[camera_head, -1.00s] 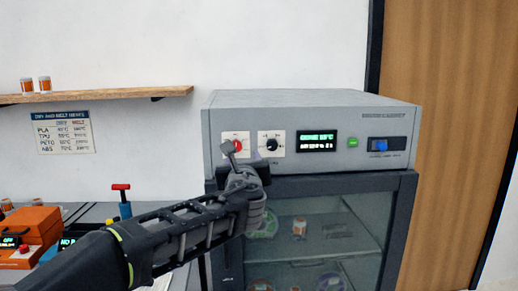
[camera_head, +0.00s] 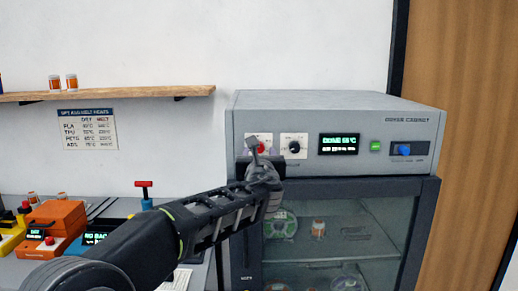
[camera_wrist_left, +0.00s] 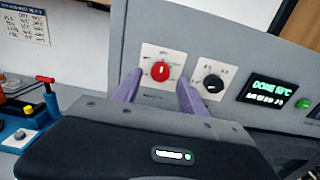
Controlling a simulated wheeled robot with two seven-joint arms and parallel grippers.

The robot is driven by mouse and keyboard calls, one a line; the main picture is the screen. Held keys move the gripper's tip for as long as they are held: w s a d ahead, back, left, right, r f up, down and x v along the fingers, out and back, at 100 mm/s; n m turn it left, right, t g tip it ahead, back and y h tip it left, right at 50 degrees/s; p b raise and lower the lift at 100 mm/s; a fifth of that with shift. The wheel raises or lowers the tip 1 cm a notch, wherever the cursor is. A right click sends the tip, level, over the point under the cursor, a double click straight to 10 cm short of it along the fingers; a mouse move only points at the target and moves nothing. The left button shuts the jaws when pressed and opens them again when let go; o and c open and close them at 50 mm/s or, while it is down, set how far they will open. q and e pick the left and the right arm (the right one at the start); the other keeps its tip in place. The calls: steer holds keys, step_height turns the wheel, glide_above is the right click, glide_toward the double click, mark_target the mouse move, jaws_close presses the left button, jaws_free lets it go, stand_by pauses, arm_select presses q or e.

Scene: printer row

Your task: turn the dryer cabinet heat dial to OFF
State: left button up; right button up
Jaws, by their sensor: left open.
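The dryer cabinet (camera_head: 330,103) is a grey box with a glass door below its control panel. On the panel are a red dial (camera_wrist_left: 160,71) and, to its right, a black dial (camera_wrist_left: 213,84), each on a white plate; the black one shows in the head view too (camera_head: 294,147). Their printed labels are too small to read. My left gripper (camera_head: 258,150) is in front of the red dial and partly covers it. In the left wrist view its purple fingers (camera_wrist_left: 158,84) are open, one each side of the red dial; contact cannot be told. My right gripper is out of view.
Right of the dials are a lit display (camera_head: 346,144) reading DONE with a temperature, a green button (camera_head: 375,146) and a blue switch (camera_head: 404,150). A wooden shelf (camera_head: 120,94) hangs at left, above a bench with an orange box (camera_head: 60,215) and a red-handled lever (camera_head: 144,190).

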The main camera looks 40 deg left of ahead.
arm_select(q)
steer(key=shift+x, duration=1.4)
jaws_close()
